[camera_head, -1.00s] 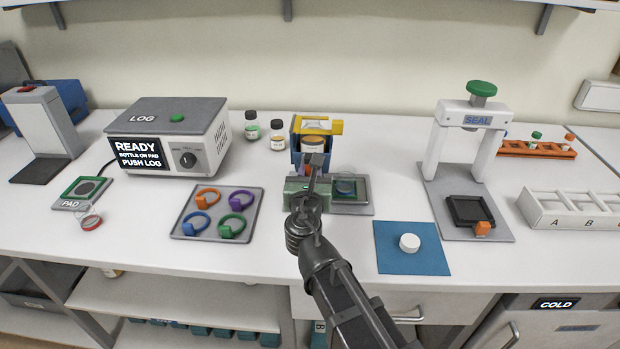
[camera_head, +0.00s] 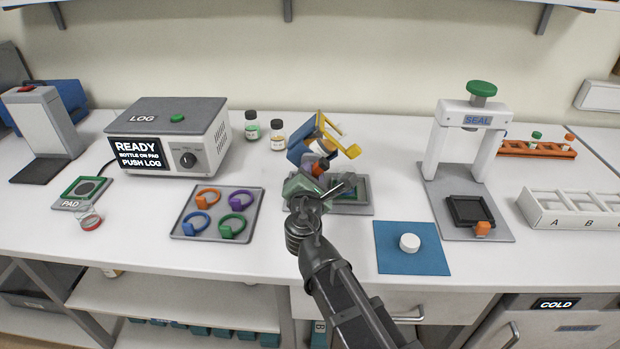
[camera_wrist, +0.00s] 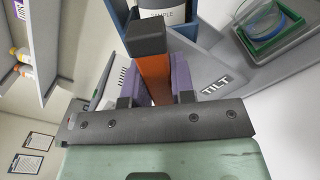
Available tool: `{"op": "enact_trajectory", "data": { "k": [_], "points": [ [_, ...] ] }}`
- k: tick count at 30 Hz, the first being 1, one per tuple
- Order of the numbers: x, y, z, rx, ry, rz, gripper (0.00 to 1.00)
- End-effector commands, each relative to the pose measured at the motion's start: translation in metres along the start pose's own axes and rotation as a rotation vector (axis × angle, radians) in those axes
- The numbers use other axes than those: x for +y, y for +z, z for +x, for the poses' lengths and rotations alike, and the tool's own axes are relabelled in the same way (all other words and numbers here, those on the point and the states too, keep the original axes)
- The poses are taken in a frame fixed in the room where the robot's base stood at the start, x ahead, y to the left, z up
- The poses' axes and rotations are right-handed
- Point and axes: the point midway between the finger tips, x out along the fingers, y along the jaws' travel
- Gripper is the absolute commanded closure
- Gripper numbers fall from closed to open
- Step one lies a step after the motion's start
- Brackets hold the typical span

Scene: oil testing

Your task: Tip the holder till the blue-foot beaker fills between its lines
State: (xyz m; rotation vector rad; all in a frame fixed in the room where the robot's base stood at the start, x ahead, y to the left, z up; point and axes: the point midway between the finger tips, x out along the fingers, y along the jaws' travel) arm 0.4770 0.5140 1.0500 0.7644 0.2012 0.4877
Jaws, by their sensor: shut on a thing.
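The blue holder (camera_head: 300,150) with its yellow frame (camera_head: 345,145) is tilted to the right above its grey base. It carries a bottle labelled SAMPLE (camera_wrist: 163,12). My gripper (camera_wrist: 153,80) has purple pads shut on the holder's orange handle (camera_wrist: 154,70), which has a dark end. In the head view my gripper (camera_head: 317,172) is just in front of the holder. The clear beaker with a blue foot (camera_wrist: 262,22) stands on the base marked TILT (camera_wrist: 218,85). My gripper mostly hides the beaker in the head view. Its lines and fill level cannot be read.
Two small bottles (camera_head: 278,135) stand behind the holder on the left. A tray of coloured rings (camera_head: 252,228) lies to the left, beyond it a logging box (camera_head: 180,125). A blue mat with a white cap (camera_head: 409,243) and the SEAL press (camera_head: 477,118) are to the right.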

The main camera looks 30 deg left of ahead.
Motion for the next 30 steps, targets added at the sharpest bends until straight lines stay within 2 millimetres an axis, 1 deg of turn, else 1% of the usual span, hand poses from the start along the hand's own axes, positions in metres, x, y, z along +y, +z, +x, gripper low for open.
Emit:
{"op": "enact_trajectory", "data": {
  "k": [11,13,16,18,19,21,30],
  "points": [
    [-0.0004,-0.0001,-0.0005,0.000,0.000,0.013,1.00],
    [-0.0005,-0.0001,-0.0006,0.000,0.000,0.083,1.00],
    [-0.0005,-0.0001,-0.0006,0.000,-0.001,0.282,1.00],
    [-0.0005,-0.0001,-0.0006,0.000,-0.001,0.392,1.00],
    [-0.0005,-0.0001,-0.0006,0.000,-0.001,0.420,1.00],
    [-0.0005,-0.0001,-0.0006,0.000,-0.001,0.444,1.00],
    [-0.0005,-0.0001,-0.0006,0.000,-0.001,0.440,1.00]
  ]
}}
